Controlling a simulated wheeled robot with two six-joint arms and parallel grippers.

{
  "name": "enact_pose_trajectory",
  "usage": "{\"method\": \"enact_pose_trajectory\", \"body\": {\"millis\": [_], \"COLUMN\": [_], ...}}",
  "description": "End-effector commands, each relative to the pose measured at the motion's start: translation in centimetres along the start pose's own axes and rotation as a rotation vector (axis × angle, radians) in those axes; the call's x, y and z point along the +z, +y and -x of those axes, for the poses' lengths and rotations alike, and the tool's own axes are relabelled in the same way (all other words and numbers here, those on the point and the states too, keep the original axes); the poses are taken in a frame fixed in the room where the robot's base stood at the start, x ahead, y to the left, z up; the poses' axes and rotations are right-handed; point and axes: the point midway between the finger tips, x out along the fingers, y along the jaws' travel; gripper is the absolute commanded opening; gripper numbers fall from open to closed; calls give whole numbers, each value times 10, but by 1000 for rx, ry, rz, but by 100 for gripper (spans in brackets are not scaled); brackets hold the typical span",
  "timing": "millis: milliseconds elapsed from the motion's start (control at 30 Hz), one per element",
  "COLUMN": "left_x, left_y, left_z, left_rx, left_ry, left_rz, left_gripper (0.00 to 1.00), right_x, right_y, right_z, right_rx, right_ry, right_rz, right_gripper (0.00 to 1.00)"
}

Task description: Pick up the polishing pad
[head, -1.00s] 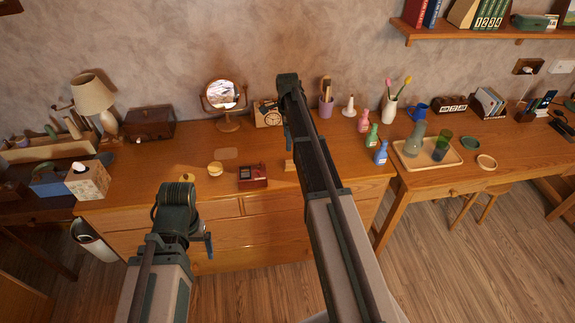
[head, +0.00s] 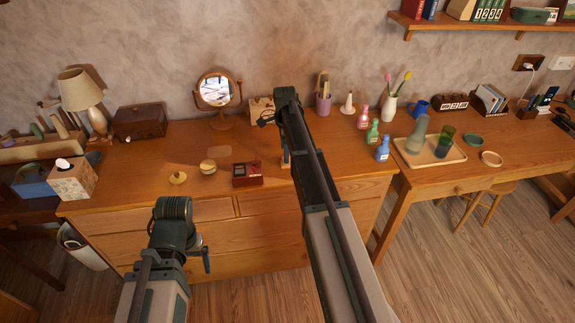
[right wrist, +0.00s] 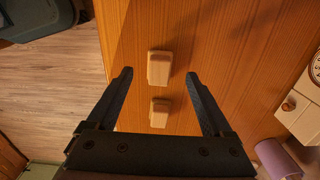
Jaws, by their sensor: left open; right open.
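Two small pale wooden blocks lie on the dresser top in the right wrist view, a larger one (right wrist: 160,67) and a smaller one (right wrist: 160,112). I cannot tell which, if either, is the polishing pad. My right gripper (right wrist: 158,76) is open and empty above them, its fingertips on either side of the larger block. In the head view my right arm hides most of this spot; only a bit of the right gripper (head: 285,158) shows. My left gripper (head: 206,260) is mostly hidden by its arm, low in front of the drawers.
A red box (head: 247,174), a round tin (head: 208,166) and a knobbed yellow lid (head: 178,178) lie left of my right arm. A mirror (head: 215,92) and a clock (right wrist: 300,112) stand behind. Bottles (head: 373,134) stand to the right. Bare wood surrounds the blocks.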

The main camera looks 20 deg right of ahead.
Motion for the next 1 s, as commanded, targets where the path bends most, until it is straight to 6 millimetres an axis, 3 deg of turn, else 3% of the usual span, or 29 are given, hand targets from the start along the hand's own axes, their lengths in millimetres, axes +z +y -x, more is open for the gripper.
{"method": "enact_pose_trajectory", "body": {"millis": [400,700,1000], "left_x": [-3,-3,-3], "left_y": [5,5,5], "left_z": [-48,-48,-48], "left_rx": [0,0,0], "left_ry": [0,0,0], "left_rz": [0,0,0], "left_gripper": [94,94,94], "right_x": [-9,-9,-9], "right_y": [0,0,0], "right_z": [-49,-48,-48], "right_rx": [0,0,0], "right_ry": [0,0,0], "right_rz": [0,0,0], "right_gripper": [85,85,31]}}
